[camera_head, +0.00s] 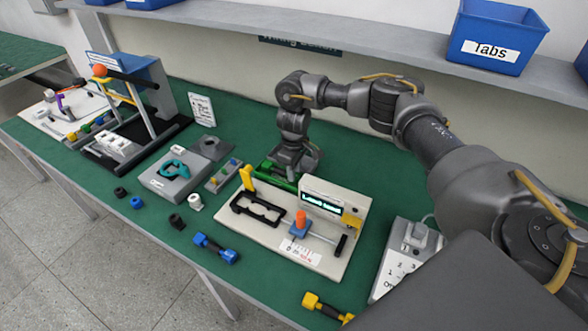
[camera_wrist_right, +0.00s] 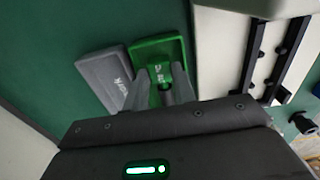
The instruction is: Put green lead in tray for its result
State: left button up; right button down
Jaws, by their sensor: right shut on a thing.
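My right gripper (camera_head: 292,165) reaches down at the back of the bench, behind the cream test board. In the right wrist view its fingers (camera_wrist_right: 163,88) are shut on a small dark round-ended piece (camera_wrist_right: 166,92), over the green tray (camera_wrist_right: 158,58). The rest of the held piece is hidden, so I cannot tell its full shape or whether it touches the tray. A grey tray (camera_wrist_right: 107,76) lies just left of the green one. In the head view green parts (camera_head: 282,182) show beneath the gripper. My left gripper is not in view.
The cream test board (camera_head: 330,262) carries a lit display (camera_head: 321,202), an orange-topped blue clamp (camera_head: 300,225) and black rails. A blue lead (camera_head: 215,248) and a yellow-ended lead (camera_head: 322,305) lie in front. A keypad box (camera_head: 395,270) stands right.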

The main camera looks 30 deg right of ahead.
jog(key=shift+f, duration=0.7)
jog(key=c, duration=1.1)
grip_release()
jog(key=shift+o, duration=0.2)
notch_tip(320, 180, up, 11)
jog(key=shift+p, duration=0.3)
